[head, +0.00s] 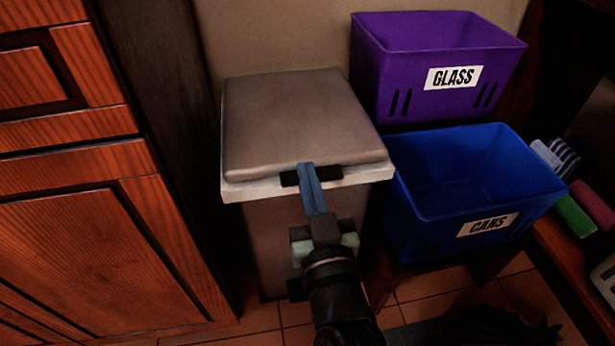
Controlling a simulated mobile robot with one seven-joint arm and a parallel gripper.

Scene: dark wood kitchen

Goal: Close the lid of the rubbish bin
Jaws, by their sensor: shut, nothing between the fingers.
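The rubbish bin (255,235) stands against the wall in the head view, left of the crates. Its grey-brown lid (290,120) lies flat over the top, above a pale rim (240,191); it looks down, though a thin gap at the front edge cannot be ruled out. My gripper (307,168) is shut and empty, with its blue fingertips at the lid's front edge, over a dark handle-like piece (290,179). Whether the fingertips touch the lid is hard to tell. My arm hides part of the bin's front.
A purple GLASS crate (400,75) and a blue CANS crate (425,225) stand right of the bin. Wooden cabinets (80,240) are close on the left. Rolled cloths (575,216) lie on a wooden surface at the right. Some tiled floor shows at the bottom.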

